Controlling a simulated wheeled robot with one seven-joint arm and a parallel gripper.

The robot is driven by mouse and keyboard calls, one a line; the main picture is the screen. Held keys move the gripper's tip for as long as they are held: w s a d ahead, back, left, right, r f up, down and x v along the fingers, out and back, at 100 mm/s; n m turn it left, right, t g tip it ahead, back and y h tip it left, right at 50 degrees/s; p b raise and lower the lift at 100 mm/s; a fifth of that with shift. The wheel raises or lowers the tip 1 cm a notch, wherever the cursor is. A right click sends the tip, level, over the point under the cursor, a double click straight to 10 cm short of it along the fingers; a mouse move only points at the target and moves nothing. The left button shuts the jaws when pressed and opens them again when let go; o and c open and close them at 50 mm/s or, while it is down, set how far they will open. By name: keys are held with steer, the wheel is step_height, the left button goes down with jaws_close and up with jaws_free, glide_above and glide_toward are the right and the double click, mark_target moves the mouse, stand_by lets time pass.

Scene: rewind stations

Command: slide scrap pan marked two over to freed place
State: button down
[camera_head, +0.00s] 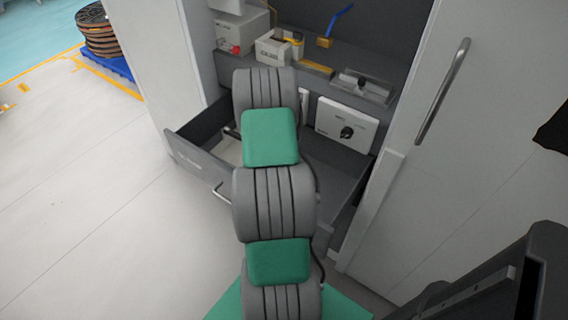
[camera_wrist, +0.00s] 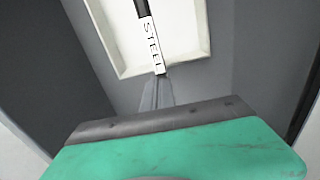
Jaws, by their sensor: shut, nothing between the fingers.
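In the wrist view a shallow off-white pan (camera_wrist: 112,38) lies on the grey floor of an open drawer. A dark bar with a white tag reading STEEL (camera_wrist: 151,40) lies over or in the pan. No mark two can be read. My gripper (camera_wrist: 156,80) is shut and empty, its fingertips by the pan's near rim and the tag's lower end; I cannot tell whether they touch. In the head view the open drawer (camera_head: 190,158) shows part of a pale pan (camera_head: 231,152) at its left; my arm hides the drawer's middle and my gripper.
A shelf above the drawer holds white boxes (camera_head: 272,50), a blue-handled tool (camera_head: 333,28) and a metal tray (camera_head: 362,88). A white panel with a black knob (camera_head: 346,120) sits behind the drawer. A door with a long handle (camera_head: 443,92) stands right. The drawer's right part looks bare.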

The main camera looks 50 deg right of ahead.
steer(key=shift+w, duration=0.9)
